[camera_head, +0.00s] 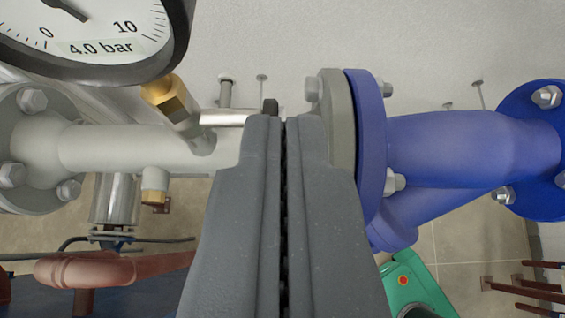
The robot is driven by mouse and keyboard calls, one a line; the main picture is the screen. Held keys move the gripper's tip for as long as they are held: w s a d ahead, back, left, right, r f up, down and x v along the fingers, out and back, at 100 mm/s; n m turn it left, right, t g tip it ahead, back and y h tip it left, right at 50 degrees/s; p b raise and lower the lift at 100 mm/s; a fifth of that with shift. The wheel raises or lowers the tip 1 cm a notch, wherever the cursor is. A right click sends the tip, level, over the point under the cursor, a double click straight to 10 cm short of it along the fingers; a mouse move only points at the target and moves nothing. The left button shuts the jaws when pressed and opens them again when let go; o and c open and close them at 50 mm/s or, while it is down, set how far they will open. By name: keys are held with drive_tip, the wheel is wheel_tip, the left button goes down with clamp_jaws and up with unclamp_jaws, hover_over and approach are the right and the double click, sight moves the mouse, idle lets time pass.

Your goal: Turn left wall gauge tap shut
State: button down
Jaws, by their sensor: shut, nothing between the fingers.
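A round pressure gauge (92,38) with a white dial marked "4.0 bar" fills the top left, partly cut off. A brass fitting (170,98) below it joins a short stub on the light grey pipe (125,148). A silver cylindrical piece (225,118) extends right from near this joint toward my gripper. A small black tip (270,106) shows just above the left finger; it may belong to the tap, but I cannot tell. My gripper (284,122) is shut and empty, pointing up the picture. It hides what lies behind it, so the tap's position does not show.
A grey flange (339,120) is bolted to a blue flange and blue valve body (450,150) close right of my gripper. A brass-capped stub (154,184) hangs under the grey pipe. A copper-coloured pipe (85,270) lies lower left, a green casing (415,290) lower right.

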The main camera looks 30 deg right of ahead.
drive_tip(key=shift+s+a+f, duration=0.1)
drive_tip(key=shift+s+f, duration=0.1)
drive_tip(key=shift+f, duration=0.5)
drive_tip(key=shift+s+a+f, duration=0.1)
drive_tip(key=shift+s+f, duration=0.1)
drive_tip(key=shift+f, duration=0.45)
drive_tip(key=shift+f, duration=0.1)
drive_tip(key=f+b, duration=0.1)
drive_tip(key=b, duration=0.2)
drive_tip(key=shift+s+t+h, duration=0.15)
drive_tip(key=shift+t+h, duration=0.15)
drive_tip(key=shift+t, duration=0.1)
drive_tip(key=f+t+b, duration=0.1)
drive_tip(key=b, duration=0.2)
drive_tip(key=s+t+h+b, duration=0.1)
drive_tip(key=b, duration=0.3)
drive_tip(key=shift+a+f, duration=0.35)
drive_tip(key=shift+f, duration=0.05)
drive_tip(key=shift+s+a+f+t+h+b, duration=0.1)
drive_tip(key=shift+f+t+h+b, duration=0.25)
drive_tip(key=shift+b, duration=0.55)
drive_tip(key=shift+r, duration=0.25)
